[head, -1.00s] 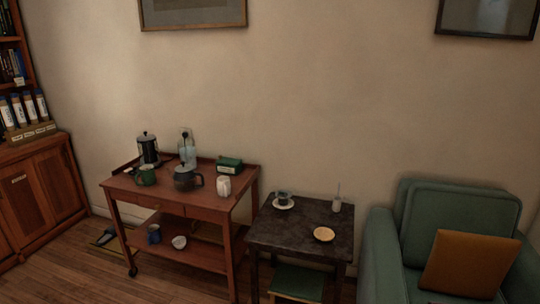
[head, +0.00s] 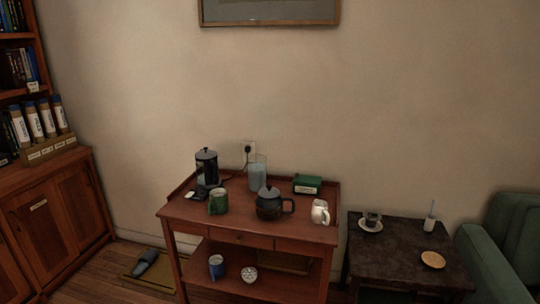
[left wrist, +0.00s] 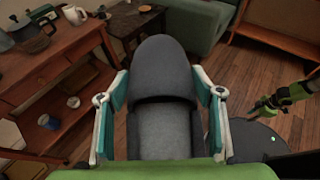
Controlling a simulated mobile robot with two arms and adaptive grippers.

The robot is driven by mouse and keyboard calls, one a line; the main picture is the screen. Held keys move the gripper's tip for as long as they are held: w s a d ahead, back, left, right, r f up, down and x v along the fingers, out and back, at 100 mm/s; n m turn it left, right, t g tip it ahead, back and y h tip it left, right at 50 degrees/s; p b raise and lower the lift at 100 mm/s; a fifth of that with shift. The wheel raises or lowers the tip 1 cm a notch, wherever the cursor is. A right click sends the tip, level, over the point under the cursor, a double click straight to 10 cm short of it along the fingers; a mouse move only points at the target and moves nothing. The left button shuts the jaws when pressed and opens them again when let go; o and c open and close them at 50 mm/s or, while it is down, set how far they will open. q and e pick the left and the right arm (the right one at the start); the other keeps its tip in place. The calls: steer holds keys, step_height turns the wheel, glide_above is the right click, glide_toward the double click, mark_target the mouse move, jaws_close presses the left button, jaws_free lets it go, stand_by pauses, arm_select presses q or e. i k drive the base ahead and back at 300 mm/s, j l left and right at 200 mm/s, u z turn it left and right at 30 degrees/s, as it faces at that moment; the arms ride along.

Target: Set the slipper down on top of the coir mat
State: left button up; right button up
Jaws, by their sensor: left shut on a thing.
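A dark grey slipper (left wrist: 163,70) fills the middle of the left wrist view, toe pointing away. My left gripper (left wrist: 160,95) is shut on it, with a teal-and-white finger on each side. The coir mat (head: 150,282) lies on the floor in the head view, between the bookcase and the trolley. A blue-grey slipper (head: 145,262) lies on that mat. The mat's right part is hidden behind the trolley leg. Neither gripper shows in the head view. A green and black part of my right arm shows at the right of the left wrist view; its jaws are unclear.
A wooden trolley (head: 240,239) with a teapot (head: 268,206), mugs and a glass jug stands right of the mat. A wooden cabinet (head: 62,215) stands left of it. A dark side table (head: 395,255) and green armchair (head: 490,265) are farther right. Some floor shows before the mat.

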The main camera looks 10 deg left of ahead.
mark_target(164, 268)
steer(key=i+j, duration=0.15)
steer(key=j, duration=0.2)
steer(key=i+j, duration=0.1)
steer(key=j, duration=0.3)
steer(key=i+j, duration=0.15)
steer(key=j, duration=0.2)
steer(key=i+j, duration=0.1)
steer(key=j, duration=0.3)
steer(key=i+j, duration=0.15)
steer(key=j, duration=0.2)
steer(key=i+j, duration=0.1)
steer(key=j, duration=0.3)
steer(key=i+j, duration=0.15)
steer(key=j, duration=0.2)
